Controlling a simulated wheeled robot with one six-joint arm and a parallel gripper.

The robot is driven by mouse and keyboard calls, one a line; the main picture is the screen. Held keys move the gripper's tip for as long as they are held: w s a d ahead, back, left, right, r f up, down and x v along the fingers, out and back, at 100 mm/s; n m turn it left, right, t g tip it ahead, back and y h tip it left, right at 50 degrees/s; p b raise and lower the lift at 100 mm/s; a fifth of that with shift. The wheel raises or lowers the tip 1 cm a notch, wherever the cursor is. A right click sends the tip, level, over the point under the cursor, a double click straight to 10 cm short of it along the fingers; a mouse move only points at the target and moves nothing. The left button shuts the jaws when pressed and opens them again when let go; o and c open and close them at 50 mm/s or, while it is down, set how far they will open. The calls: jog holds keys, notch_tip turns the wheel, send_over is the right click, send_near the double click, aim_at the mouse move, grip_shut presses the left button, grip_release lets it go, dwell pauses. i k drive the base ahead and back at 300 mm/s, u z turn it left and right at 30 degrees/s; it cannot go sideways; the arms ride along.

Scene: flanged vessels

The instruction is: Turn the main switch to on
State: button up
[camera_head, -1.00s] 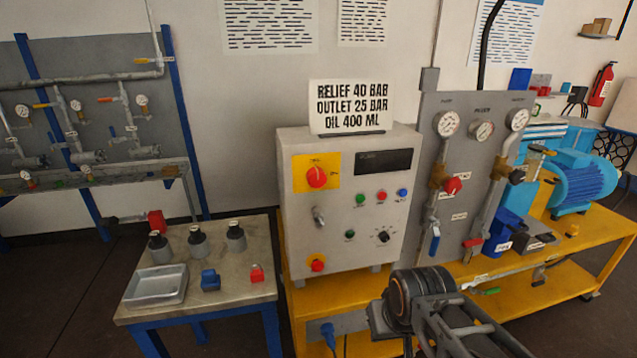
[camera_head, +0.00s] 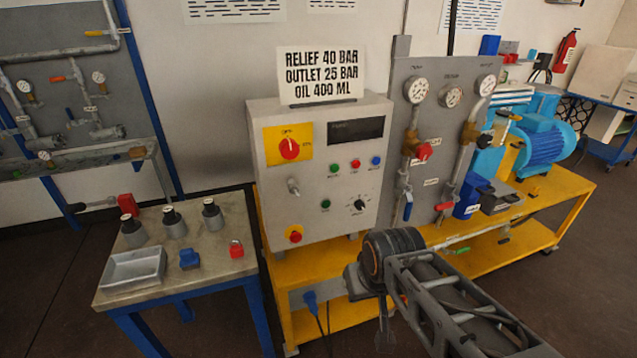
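The main switch (camera_head: 289,149) is a red rotary knob on a yellow plate at the upper left of the grey control cabinet's front (camera_head: 335,215). Its pointer looks roughly upright, towards small lettering at the top that seems to read OFF. The dark display (camera_head: 356,131) beside it looks blank. Part of my arm reaches in from the lower right, below and right of the cabinet and apart from the switch. I cannot make out my gripper's fingers in this view.
The cabinet stands on a yellow bench (camera_head: 280,275), with a gauge panel (camera_head: 440,130) and blue motor (camera_head: 545,145) to the right. A side table (camera_head: 205,250) holds bottles and a metal tray (camera_head: 133,268). A red mushroom button (camera_head: 295,237) sits low on the cabinet. The space before the cabinet's upper face is clear.

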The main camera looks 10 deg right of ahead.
aim_at(289, 149)
jog(key=u, duration=0.5)
jog(key=k, duration=0.6)
jog(key=u, duration=0.9)
jog(key=i, duration=1.25)
jog(key=z, duration=0.85)
